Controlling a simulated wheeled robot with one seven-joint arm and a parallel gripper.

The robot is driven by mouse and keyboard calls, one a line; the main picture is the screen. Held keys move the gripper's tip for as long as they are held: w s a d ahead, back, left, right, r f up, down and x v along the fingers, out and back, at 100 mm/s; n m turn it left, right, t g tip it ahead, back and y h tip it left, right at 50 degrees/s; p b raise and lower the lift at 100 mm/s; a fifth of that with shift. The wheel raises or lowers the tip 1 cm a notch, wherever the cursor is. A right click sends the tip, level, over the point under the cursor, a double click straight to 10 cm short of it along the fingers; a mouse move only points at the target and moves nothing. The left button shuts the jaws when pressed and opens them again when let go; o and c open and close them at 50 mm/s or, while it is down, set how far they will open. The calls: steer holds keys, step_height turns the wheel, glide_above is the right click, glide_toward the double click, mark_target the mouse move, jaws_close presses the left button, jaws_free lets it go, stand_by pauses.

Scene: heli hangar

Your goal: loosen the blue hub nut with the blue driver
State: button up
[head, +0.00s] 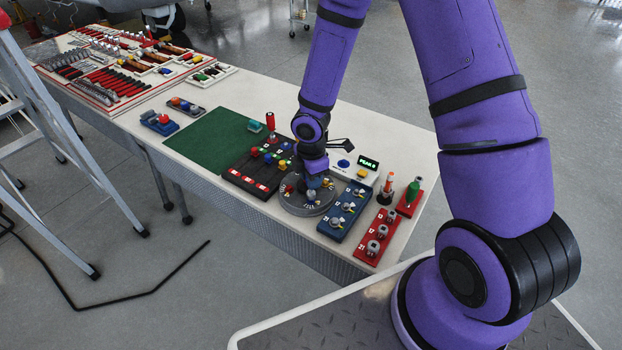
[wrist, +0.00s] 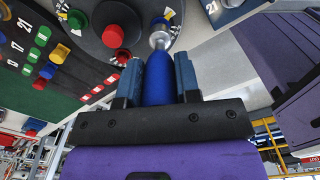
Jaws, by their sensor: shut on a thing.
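My gripper (wrist: 158,72) is shut on the blue driver (wrist: 158,88), whose silver socket (wrist: 160,37) points at the round grey hub (head: 300,208). The hub also shows in the wrist view (wrist: 98,50), with a red centre knob (wrist: 113,36) and small white-and-yellow scales near its rim. The socket end is over a spot beside one of these scales. In the head view my gripper (head: 314,183) stands over the hub.
A blue tray (head: 330,228) and a red tray (head: 366,252) with metal pieces stand right of the hub. A black rack (head: 238,178) of coloured pieces is left. The green mat (head: 205,140) is mostly clear.

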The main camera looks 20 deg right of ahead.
steer(key=shift+r, duration=0.95)
steer(key=shift+r, duration=1.95)
